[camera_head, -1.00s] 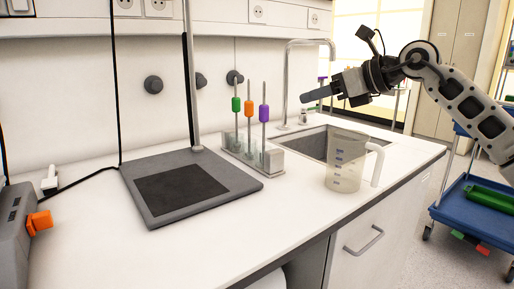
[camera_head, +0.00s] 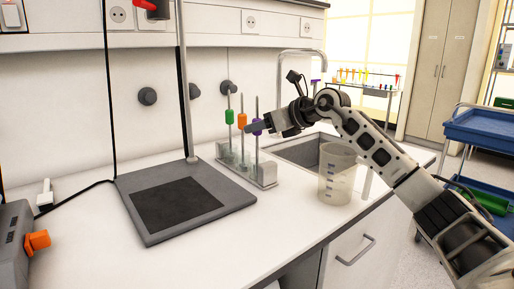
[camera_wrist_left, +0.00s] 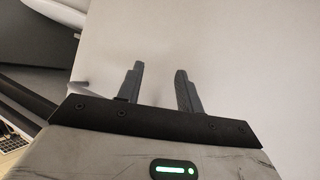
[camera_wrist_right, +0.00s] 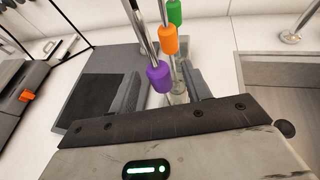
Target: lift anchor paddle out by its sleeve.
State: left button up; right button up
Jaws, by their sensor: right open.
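Three upright paddles with metal shafts stand in a clear rack (camera_head: 263,173). Their sleeves are green (camera_head: 230,117), orange (camera_head: 242,120) and purple (camera_head: 259,125); which is the anchor paddle I cannot tell. My right gripper (camera_head: 256,128) is open at the purple sleeve's height, one finger partly covering it in the head view. In the right wrist view, the purple sleeve (camera_wrist_right: 158,77) shows between the two open fingers (camera_wrist_right: 160,80), with orange and green beyond. Whether the fingers touch it I cannot tell. My left gripper (camera_wrist_left: 159,70) is open and empty, near a plain pale surface.
A clear measuring jug (camera_head: 336,176) stands right of the rack, before the sink (camera_head: 298,152) and tap. A grey stand base (camera_head: 235,193) with a tall pole is left of the rack. A grey device (camera_head: 15,245) stands at the far left. The front counter is clear.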

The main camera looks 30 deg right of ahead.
jog(key=shift+x, duration=0.8)
pick_arm(q)
jog(key=shift+s+f, duration=0.1)
jog(key=shift+f, duration=0.05)
pick_arm(e)
grip_shut()
jog(key=shift+r, duration=0.1)
notch_tip(320, 180, up, 10)
jog(key=shift+r+p, duration=0.15)
jog(key=shift+p, duration=1.1)
jog(key=shift+r, duration=0.2)
pick_arm(q)
jog(key=shift+s+r, duration=0.1)
jog(key=shift+r, duration=0.75)
pick_arm(e)
jog(key=shift+f, duration=0.1)
